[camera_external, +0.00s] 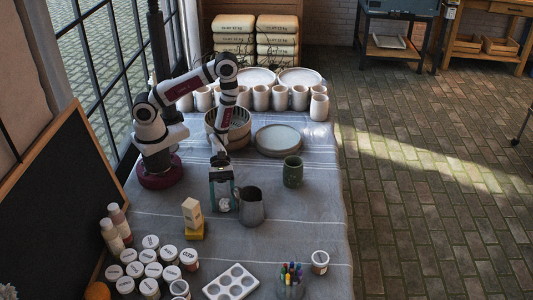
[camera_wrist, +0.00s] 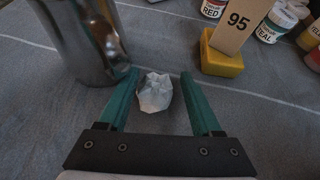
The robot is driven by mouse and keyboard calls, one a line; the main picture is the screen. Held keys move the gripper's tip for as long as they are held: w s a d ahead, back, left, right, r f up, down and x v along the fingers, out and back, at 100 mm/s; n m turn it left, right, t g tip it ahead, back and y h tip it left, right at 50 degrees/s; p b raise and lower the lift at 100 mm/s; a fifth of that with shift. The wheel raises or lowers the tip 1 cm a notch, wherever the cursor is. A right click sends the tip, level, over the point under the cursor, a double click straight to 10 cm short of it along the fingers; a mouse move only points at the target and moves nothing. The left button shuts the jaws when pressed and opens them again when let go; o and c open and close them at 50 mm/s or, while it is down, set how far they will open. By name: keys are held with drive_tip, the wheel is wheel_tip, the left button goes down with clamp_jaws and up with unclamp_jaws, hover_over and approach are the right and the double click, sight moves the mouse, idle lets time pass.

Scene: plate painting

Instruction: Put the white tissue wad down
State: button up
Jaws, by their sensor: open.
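The white tissue wad (camera_wrist: 154,92) is a small crumpled ball on the grey cloth. In the wrist view it sits between the two teal fingers of my gripper (camera_wrist: 162,78), with a gap to the right finger and little or no gap to the left one. My gripper (camera_external: 223,204) points down at the cloth and is open. The wad (camera_external: 223,205) also shows low between the fingers in the external view. It looks to rest on the cloth.
A metal pitcher (camera_external: 251,208) stands close to the right of my gripper; it is at the left in the wrist view (camera_wrist: 82,38).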

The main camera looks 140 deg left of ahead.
clamp_jaws()
idle(0.6)
